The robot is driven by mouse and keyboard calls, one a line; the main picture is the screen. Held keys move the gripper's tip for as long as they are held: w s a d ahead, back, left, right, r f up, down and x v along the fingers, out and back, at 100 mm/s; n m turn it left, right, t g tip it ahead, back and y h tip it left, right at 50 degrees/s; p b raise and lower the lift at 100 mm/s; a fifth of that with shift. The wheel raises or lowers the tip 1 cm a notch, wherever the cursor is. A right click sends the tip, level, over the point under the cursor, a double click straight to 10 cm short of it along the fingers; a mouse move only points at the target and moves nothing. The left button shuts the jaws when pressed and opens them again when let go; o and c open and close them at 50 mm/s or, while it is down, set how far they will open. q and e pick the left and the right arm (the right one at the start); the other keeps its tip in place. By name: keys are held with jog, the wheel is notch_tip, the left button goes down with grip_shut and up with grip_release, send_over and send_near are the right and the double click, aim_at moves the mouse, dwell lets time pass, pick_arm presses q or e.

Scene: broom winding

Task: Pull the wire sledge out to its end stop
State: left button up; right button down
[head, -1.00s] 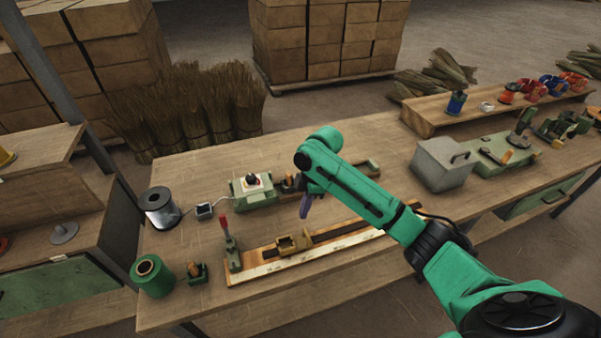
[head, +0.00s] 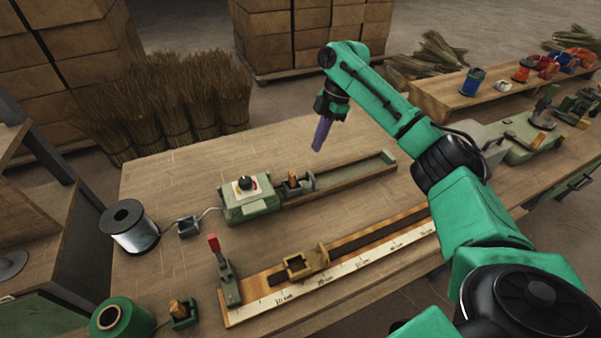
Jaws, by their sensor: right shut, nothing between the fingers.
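The wire sledge (head: 297,185), a small grey carriage with an upright wooden handle, sits at the left end of its green rail (head: 345,178), close beside the green box (head: 248,197) with a dark knob on top. An end block (head: 386,160) closes the rail's right end, and the rail between is bare. My right gripper (head: 317,149) hangs above and behind the rail, to the upper right of the sledge. Its purple fingers are shut, empty and apart from the sledge. My left gripper is not in view.
A wire spool (head: 130,228) feeds through a small dark guide (head: 188,227) towards the green box. In front lie a scale board (head: 345,270) with a yellowish slider (head: 305,262) and a red-handled lever (head: 226,272). The bench behind the rail is clear.

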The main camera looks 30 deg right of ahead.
jog(key=p, duration=0.2)
send_over(307, 184)
notch_tip(307, 184, down, 9)
jog(key=shift+a, duration=0.1)
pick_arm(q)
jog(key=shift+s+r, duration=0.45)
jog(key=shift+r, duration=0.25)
pick_arm(e)
jog(key=shift+a+f, duration=0.1)
jog(key=shift+f, duration=0.35)
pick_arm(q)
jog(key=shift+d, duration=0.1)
